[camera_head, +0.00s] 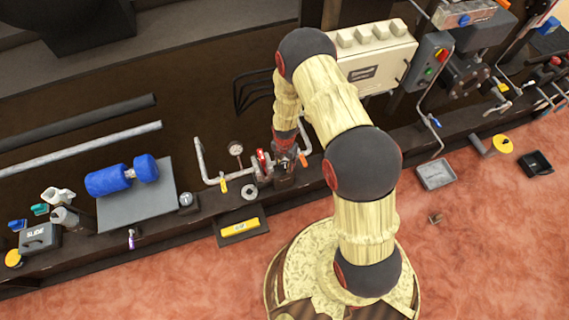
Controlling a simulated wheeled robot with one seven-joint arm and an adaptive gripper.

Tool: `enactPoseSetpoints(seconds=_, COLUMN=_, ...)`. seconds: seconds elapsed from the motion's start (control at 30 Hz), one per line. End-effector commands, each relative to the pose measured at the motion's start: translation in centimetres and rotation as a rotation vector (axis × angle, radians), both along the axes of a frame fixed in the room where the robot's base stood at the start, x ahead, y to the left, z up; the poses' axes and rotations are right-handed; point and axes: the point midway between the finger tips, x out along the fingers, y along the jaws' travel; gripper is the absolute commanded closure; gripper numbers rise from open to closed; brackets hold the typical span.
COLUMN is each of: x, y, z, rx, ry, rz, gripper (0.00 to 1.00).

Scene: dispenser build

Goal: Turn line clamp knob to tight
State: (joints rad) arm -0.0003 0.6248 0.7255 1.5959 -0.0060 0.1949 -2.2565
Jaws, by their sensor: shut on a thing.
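My gripper (284,178) points down at the pipework on the dark bench, beside a red valve part (262,160). It is shut on what appears to be the line clamp knob. The knob itself is hidden by the fingers and too small to make out, so its turn position cannot be told. A grey pipe (203,163) with a yellow handle (223,184) runs to the left of my gripper. A round gauge (236,149) stands just behind the pipe.
A white control box (372,62) stands behind my arm, with a grey button box (428,62) to its right. A blue cylinder (108,180) lies on a grey plate (140,213) at left. A grey tray (436,175) sits at right. The reddish floor in front is mostly clear.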

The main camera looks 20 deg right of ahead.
Motion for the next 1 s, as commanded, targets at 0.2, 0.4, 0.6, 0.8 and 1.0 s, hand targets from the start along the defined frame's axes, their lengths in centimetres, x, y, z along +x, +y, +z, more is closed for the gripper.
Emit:
enactPoseSetpoints(seconds=0.2, x=-0.04, y=0.00, z=0.00, rx=0.000, ry=0.001, rz=-0.014, gripper=0.90)
enactPoseSetpoints(seconds=0.4, x=-0.04, y=0.02, z=0.03, rx=0.001, ry=0.001, rz=-0.088, gripper=0.90)
enactPoseSetpoints(seconds=0.6, x=-0.04, y=0.05, z=0.04, rx=0.002, ry=0.001, rz=-0.234, gripper=0.90)
enactPoseSetpoints(seconds=0.8, x=-0.06, y=0.06, z=0.04, rx=0.001, ry=0.001, rz=-0.421, gripper=0.90)
enactPoseSetpoints(seconds=1.0, x=-0.03, y=0.07, z=0.03, rx=0.001, ry=0.000, rz=-0.612, gripper=0.90)
